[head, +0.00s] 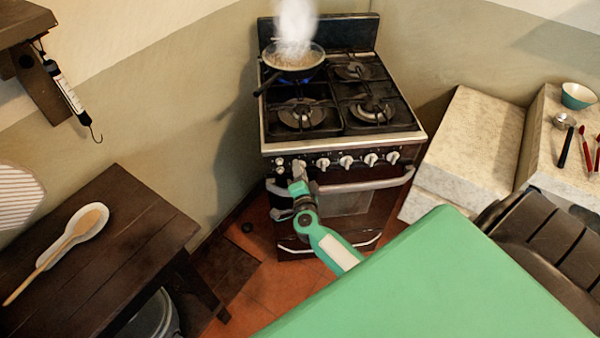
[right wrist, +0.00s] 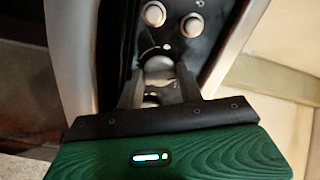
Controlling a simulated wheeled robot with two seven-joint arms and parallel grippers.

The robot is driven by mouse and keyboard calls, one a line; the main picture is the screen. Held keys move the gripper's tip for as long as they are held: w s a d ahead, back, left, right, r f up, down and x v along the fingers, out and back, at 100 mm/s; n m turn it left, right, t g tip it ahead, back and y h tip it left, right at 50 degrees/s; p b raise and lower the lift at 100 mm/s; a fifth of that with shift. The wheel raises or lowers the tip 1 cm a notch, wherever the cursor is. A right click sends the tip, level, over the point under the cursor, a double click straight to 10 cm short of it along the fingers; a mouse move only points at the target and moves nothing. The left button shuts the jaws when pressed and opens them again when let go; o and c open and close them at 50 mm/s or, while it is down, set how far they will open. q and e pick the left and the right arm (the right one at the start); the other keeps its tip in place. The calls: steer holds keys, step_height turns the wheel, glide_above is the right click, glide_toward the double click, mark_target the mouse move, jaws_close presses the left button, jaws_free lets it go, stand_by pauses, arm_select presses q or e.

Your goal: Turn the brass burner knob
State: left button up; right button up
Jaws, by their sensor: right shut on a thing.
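The stove (head: 345,110) stands against the wall with a row of pale, silvery-looking knobs (head: 346,162) along its front panel. My right gripper (head: 299,174) reaches up to the left part of this panel and is shut on a burner knob (head: 299,165) there. In the right wrist view the held knob (right wrist: 158,64) sits between the two dark fingers of the gripper (right wrist: 158,88). A brass colour is not clear on it. Two small round buttons (right wrist: 154,14) show above it on the dark panel. My left gripper is not in view.
A steaming pan (head: 293,60) sits on the back left burner over a blue flame. The oven handle bar (head: 345,187) runs below the knobs. A wooden table (head: 110,225) with a spoon stands left; a pale counter (head: 470,140) stands right.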

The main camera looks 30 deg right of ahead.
steer(key=m+b, duration=0.1)
steer(key=m, duration=0.3)
steer(key=shift+f+m, duration=0.1)
steer(key=shift+m, duration=0.3)
stand_by(0.4)
steer(key=o, duration=1)
steer(key=shift+s, duration=0.1)
steer(key=b+v, duration=0.2)
steer(key=v, duration=1.1)
steer(key=shift+s+a, duration=0.15)
steer(key=shift+s, duration=0.15)
